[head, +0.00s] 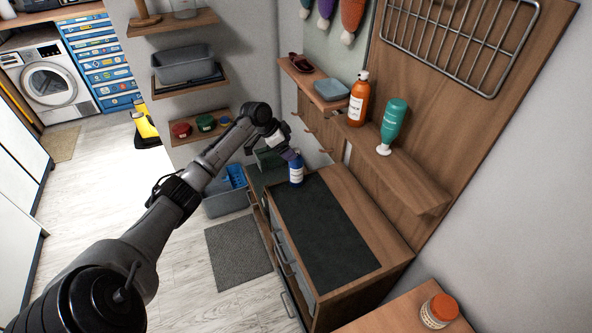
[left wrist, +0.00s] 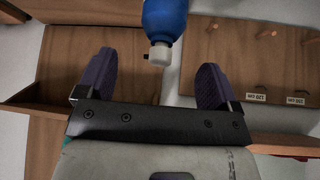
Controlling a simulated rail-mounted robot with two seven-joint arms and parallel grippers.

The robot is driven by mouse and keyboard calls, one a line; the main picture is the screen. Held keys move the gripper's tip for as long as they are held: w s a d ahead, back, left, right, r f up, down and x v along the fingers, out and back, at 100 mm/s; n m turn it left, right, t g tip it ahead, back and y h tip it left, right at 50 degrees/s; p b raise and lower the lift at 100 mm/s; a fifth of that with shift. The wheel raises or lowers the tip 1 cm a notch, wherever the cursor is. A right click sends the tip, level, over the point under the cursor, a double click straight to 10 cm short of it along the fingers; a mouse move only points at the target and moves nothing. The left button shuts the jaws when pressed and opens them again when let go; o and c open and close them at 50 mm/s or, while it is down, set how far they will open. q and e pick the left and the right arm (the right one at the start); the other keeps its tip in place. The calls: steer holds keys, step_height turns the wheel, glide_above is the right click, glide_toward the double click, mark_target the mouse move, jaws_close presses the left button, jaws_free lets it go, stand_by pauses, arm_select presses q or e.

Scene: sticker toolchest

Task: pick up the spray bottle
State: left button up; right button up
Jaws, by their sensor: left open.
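The blue bottle with a white label (head: 296,172) stands at the far end of the wooden chest's dark top. The left wrist view shows its blue body (left wrist: 163,16) and small white nozzle (left wrist: 160,53). My left gripper (head: 291,155) is at the bottle's top in the head view. In the left wrist view its two purple fingers (left wrist: 155,60) are spread wide, with the nozzle between their tips and clear of both. The gripper is open and holds nothing. My right gripper is not in view.
A wall shelf (head: 425,189) beside the chest (head: 391,247) carries an orange bottle (head: 358,102) and a green bottle (head: 393,127). A smaller shelf (head: 300,80) holds a blue box. A grey bin (head: 226,203) stands on the floor beyond. The chest's dark mat (head: 325,235) is clear nearer me.

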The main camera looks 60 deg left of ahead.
mark_target(296, 169)
arm_select(q)
steer(key=shift+w+d+f, duration=0.1)
steer(key=shift+w+f, duration=0.15)
steer(key=shift+w, duration=0.05)
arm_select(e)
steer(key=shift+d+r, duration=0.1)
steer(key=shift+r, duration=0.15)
arm_select(q)
steer(key=p+x, duration=0.1)
steer(key=x, duration=0.2)
steer(key=shift+w+f, duration=0.1)
steer(key=shift+w, duration=0.1)
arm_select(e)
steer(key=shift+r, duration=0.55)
arm_select(q)
steer(key=shift+w+d+f+p, duration=0.1)
steer(key=shift+w+f+p, duration=0.2)
steer(key=shift+f, duration=0.3)
steer(key=c, duration=1.4)
steer(key=shift+r, duration=0.1)
steer(key=shift+c, duration=0.3)
